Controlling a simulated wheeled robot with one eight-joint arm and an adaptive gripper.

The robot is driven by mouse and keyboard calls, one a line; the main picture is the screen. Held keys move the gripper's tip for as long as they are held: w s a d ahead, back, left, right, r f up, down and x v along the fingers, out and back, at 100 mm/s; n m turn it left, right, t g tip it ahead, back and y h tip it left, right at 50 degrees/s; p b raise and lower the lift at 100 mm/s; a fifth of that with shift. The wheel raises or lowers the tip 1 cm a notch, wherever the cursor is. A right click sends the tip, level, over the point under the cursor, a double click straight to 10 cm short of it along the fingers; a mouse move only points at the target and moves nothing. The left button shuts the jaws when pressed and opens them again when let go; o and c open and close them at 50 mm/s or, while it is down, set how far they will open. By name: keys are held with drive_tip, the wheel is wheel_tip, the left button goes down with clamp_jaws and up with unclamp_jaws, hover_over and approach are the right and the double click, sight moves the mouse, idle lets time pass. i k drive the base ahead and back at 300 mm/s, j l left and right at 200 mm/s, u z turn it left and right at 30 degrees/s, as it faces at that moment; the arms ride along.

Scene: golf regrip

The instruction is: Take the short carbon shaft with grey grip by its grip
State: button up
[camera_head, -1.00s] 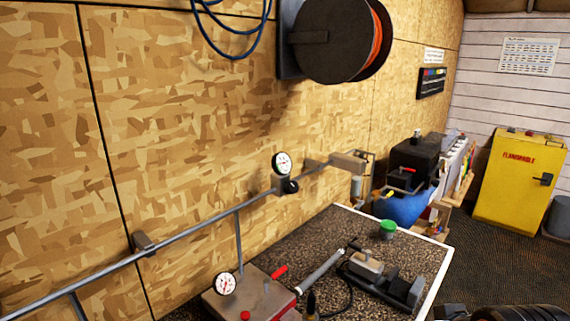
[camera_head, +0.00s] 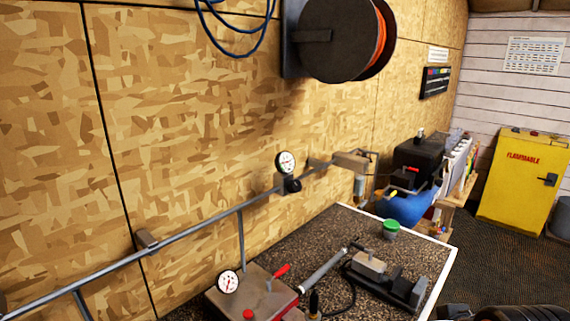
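I cannot make out a carbon shaft with a grey grip for certain in this view. A short grey cylinder (camera_head: 320,270) with a dark end lies on the bench between the gauge box and a small clamp device; I cannot tell whether it is a grip or part of a tool. My gripper is not recognisable in view. A dark rounded shape cut off at the bottom right edge may be part of my arm.
The speckled bench top (camera_head: 310,240) holds a gauge box (camera_head: 262,296), a clamp device (camera_head: 385,280) and a green-lidded jar (camera_head: 391,228). A pipe (camera_head: 215,220) with a gauge runs along the wall. A yellow cabinet (camera_head: 520,185) stands at the far right beyond open floor.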

sight(302, 287)
drive_tip(key=i+l+u, duration=0.2)
drive_tip(key=u, duration=0.15)
drive_tip(key=i+l+u, duration=0.2)
drive_tip(key=l+u, duration=0.15)
drive_tip(key=i+l+u, duration=0.1)
drive_tip(key=l+u, duration=0.2)
drive_tip(key=l, duration=0.2)
drive_tip(key=i+l+u, duration=0.1)
drive_tip(key=l+u, duration=0.25)
